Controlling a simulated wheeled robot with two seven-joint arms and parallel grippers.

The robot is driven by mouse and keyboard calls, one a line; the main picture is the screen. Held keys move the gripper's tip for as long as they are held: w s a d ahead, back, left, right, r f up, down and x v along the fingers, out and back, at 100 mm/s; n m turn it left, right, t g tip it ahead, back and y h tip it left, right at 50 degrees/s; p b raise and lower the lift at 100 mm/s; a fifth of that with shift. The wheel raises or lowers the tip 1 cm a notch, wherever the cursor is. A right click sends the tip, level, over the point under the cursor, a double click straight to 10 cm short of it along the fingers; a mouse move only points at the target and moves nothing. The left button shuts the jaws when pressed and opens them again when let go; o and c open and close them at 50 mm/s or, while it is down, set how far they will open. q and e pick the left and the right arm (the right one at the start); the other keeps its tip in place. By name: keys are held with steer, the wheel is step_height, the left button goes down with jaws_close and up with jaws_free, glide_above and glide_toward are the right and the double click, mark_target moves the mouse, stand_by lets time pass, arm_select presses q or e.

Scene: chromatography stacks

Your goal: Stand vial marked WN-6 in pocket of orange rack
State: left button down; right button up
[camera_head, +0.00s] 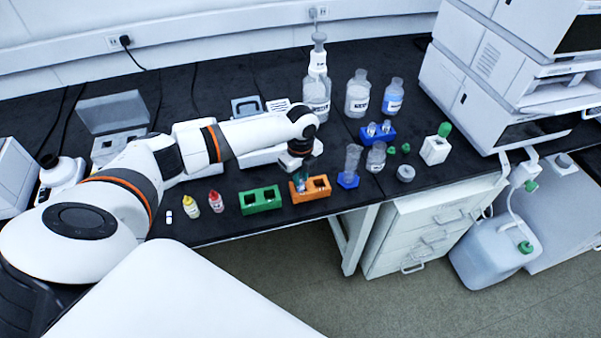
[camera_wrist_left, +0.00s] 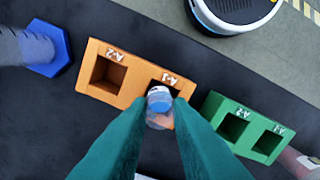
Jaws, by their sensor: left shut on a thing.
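My left gripper (camera_head: 301,176) comes down from above onto the left part of the orange rack (camera_head: 318,195). In the left wrist view its two teal fingers (camera_wrist_left: 160,108) are shut on a small clear vial with a blue cap (camera_wrist_left: 159,100). The vial is over or at the right pocket of the orange rack (camera_wrist_left: 97,92) there; how deep it sits I cannot tell. The rack's other pocket, labelled A-2, is empty. No WN-6 mark on the vial is readable. My right gripper is not in view.
A green rack (camera_head: 260,200) with empty pockets stands just left of the orange one. A glass cylinder on a blue foot (camera_head: 348,180) stands close on the right. The bench's front edge is near.

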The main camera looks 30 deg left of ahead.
arm_select(q)
steer(key=c, duration=0.8)
jaws_free()
steer(key=shift+c, duration=0.2)
step_height(320, 180, up, 7)
steer(key=p, duration=0.7)
